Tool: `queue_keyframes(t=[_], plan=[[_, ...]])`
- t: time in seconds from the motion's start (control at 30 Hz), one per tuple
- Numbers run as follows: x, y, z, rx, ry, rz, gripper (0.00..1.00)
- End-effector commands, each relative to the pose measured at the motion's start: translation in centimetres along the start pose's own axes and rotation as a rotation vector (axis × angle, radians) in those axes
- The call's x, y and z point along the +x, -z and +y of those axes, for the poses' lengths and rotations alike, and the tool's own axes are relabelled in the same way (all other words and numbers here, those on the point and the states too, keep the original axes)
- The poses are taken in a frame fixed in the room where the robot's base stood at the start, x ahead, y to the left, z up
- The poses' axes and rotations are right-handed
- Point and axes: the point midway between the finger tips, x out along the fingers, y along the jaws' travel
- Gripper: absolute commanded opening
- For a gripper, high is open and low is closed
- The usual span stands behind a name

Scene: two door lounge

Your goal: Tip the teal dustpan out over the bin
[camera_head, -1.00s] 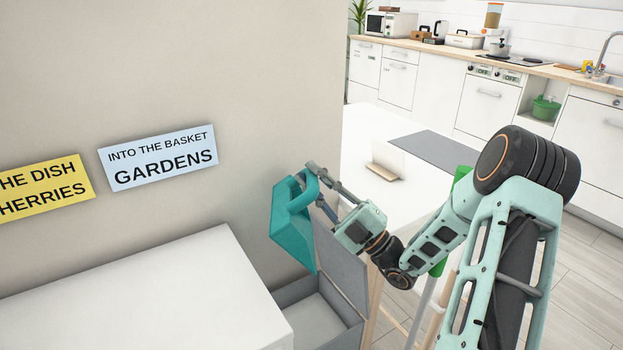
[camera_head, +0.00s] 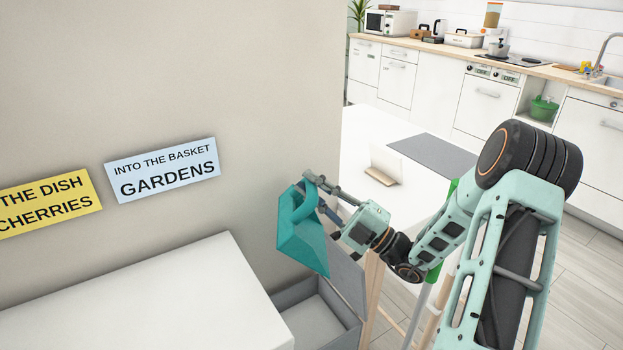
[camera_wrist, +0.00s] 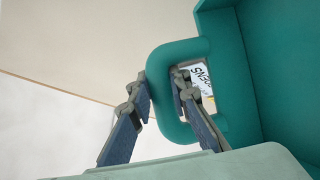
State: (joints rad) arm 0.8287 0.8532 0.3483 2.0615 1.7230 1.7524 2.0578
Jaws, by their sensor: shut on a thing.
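The teal dustpan (camera_head: 302,244) hangs tilted, pan end down, over the grey bin (camera_head: 345,311). My gripper (camera_head: 317,193) is shut on the dustpan's looped handle, above and to the right of the pan. In the wrist view my gripper's fingers (camera_wrist: 160,95) straddle one bar of the handle, and the dustpan (camera_wrist: 222,45) fills the upper right. The bin is an open grey box whose pale inside floor shows; it looks empty where visible. The inside of the pan and anything in it cannot be made out.
A white surface (camera_head: 140,300) stands left of the bin, against the wall. A white table (camera_head: 375,135) with a small stand (camera_head: 384,165) lies behind my arm. Blue (camera_head: 162,170) and yellow (camera_head: 45,203) signs hang on the wall. A kitchen counter (camera_head: 470,55) runs along the back.

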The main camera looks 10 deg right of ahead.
Motion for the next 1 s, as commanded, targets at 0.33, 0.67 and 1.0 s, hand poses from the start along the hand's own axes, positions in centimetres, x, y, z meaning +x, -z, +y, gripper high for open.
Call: queue_keyframes(t=[0.33,0.67,1.0], plan=[[0.43,0.18,0.80,-0.053,0.106,0.001,0.00],[0.62,0.29,1.12,-0.102,0.205,0.001,0.00],[0.79,0.36,1.43,-0.151,0.307,0.000,0.00]])
